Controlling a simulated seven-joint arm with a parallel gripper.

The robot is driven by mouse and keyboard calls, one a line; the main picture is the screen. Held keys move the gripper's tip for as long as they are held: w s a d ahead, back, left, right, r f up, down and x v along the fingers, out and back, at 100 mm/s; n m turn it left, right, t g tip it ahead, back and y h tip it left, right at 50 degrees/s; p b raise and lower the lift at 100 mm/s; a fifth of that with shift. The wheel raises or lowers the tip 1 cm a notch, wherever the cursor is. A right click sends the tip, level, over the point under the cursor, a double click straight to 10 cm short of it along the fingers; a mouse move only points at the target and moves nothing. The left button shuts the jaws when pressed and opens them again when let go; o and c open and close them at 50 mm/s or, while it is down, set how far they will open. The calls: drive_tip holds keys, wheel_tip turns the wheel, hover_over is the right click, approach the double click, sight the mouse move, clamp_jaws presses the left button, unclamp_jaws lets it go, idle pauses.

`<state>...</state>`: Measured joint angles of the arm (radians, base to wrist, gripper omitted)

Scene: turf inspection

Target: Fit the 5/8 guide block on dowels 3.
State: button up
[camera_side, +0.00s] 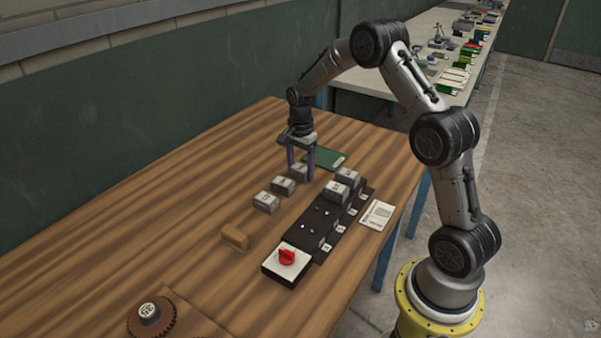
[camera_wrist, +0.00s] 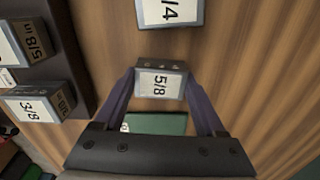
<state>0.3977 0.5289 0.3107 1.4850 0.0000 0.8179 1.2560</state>
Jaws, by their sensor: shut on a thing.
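My gripper (camera_side: 301,175) is shut on the 5/8 guide block (camera_wrist: 160,83), a grey block with a white label, held between its two fingers. In the side view the block is partly hidden by the fingers; it is at or very near the table top, at the far end of a row of loose blocks. The black dowel strip (camera_side: 312,228) lies to the right, with bare dowel pins showing at its middle and near part. Its small number tags are too small to read, so I cannot tell which dowels are 3.
Two loose grey blocks (camera_side: 283,186) (camera_side: 265,203) stand nearer; one reads 3/4 in the wrist view (camera_wrist: 170,11). Two blocks (camera_side: 348,178) (camera_side: 336,192) sit on the strip's far end. A green board (camera_side: 325,158), red-knob box (camera_side: 287,263), tan block (camera_side: 235,236) and card (camera_side: 377,215) lie around.

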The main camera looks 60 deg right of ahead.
sight(301, 168)
drive_tip(key=shift+c, duration=0.5)
drive_tip(key=shift+r, duration=0.15)
drive_tip(key=shift+r, duration=0.55)
wheel_tip(301, 168, up, 2)
drive_tip(key=shift+s+r, duration=0.1)
drive_tip(key=shift+r, duration=0.1)
drive_tip(key=s+a+r, duration=0.1)
drive_tip(key=s+r, duration=0.2)
drive_tip(key=s, duration=0.1)
drive_tip(key=s+a+r, duration=0.2)
drive_tip(key=s+r, duration=0.1)
drive_tip(key=s, duration=0.1)
drive_tip(key=s+a+r, duration=0.2)
drive_tip(key=s+r, duration=0.1)
drive_tip(key=s, duration=0.1)
drive_tip(key=s+a+f+n, duration=0.1)
drive_tip(key=a+f, duration=0.1)
drive_tip(key=a, duration=0.5)
drive_tip(key=shift+s, duration=0.35)
